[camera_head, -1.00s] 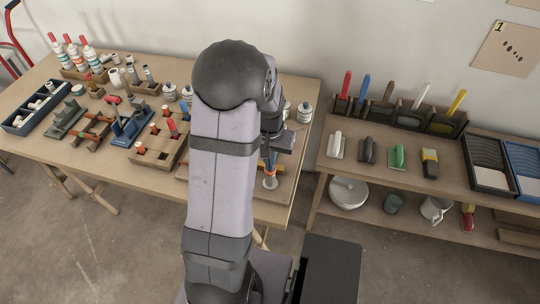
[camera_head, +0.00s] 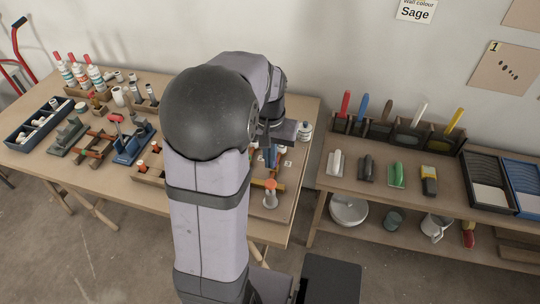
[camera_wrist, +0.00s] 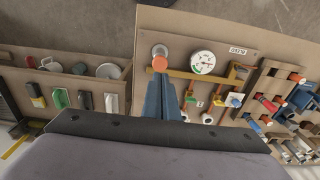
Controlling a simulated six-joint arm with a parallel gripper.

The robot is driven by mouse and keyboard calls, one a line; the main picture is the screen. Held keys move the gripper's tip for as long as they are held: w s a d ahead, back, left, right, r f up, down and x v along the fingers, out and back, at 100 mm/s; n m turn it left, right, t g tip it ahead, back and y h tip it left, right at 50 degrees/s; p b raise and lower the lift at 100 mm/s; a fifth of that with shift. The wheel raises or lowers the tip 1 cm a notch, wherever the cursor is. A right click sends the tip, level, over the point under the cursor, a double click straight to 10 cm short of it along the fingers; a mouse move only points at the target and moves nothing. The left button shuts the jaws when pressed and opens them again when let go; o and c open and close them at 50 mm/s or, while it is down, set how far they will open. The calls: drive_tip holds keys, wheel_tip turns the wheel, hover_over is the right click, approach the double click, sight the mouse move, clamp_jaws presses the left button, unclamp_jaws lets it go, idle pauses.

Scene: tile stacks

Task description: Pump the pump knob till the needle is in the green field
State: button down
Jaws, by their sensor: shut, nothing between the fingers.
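The pump knob (camera_wrist: 160,63) is an orange round piece by a grey cylinder near the board's edge. It also shows in the head view (camera_head: 270,184), at the right end of the workbench. The white round gauge (camera_wrist: 202,63) sits beside it in the wrist view. It has dark marks and a little green, but the needle is too small to read. My gripper (camera_wrist: 162,80) has blue fingers, shut and empty, with tips just short of the knob in the wrist picture. In the head view the fingers (camera_head: 270,156) are partly hidden by my arm. Contact with the knob cannot be told.
An orange bar (camera_wrist: 185,74) runs beside the knob and gauge. Racks with red-capped pieces (camera_wrist: 270,103) stand to the right in the wrist view. A separate shelf (camera_head: 330,188) with trowels stands right of the bench, across a gap.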

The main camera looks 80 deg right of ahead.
drive_tip(key=shift+r, duration=1.1)
drive_tip(key=w+a+r+n, duration=0.1)
drive_tip(key=w+a+n, duration=0.2)
drive_tip(key=w, duration=0.6)
drive_tip(key=w+a+r+n, duration=0.1)
drive_tip(key=w+a+n, duration=0.2)
drive_tip(key=w, duration=0.6)
drive_tip(key=w+a+n+t, duration=0.1)
drive_tip(key=w+a+n, duration=0.3)
drive_tip(key=w+a, duration=0.55)
drive_tip(key=a+f+n, duration=0.1)
drive_tip(key=a+n, duration=0.5)
drive_tip(key=a, duration=1.3)
drive_tip(key=s+a+f+n+g, duration=0.1)
drive_tip(key=s+a+f+n, duration=0.1)
drive_tip(key=s+a+f, duration=0.2)
drive_tip(key=s+f, duration=0.3)
drive_tip(key=shift+s+f+y, duration=0.3)
drive_tip(key=shift+s+y, duration=0.1)
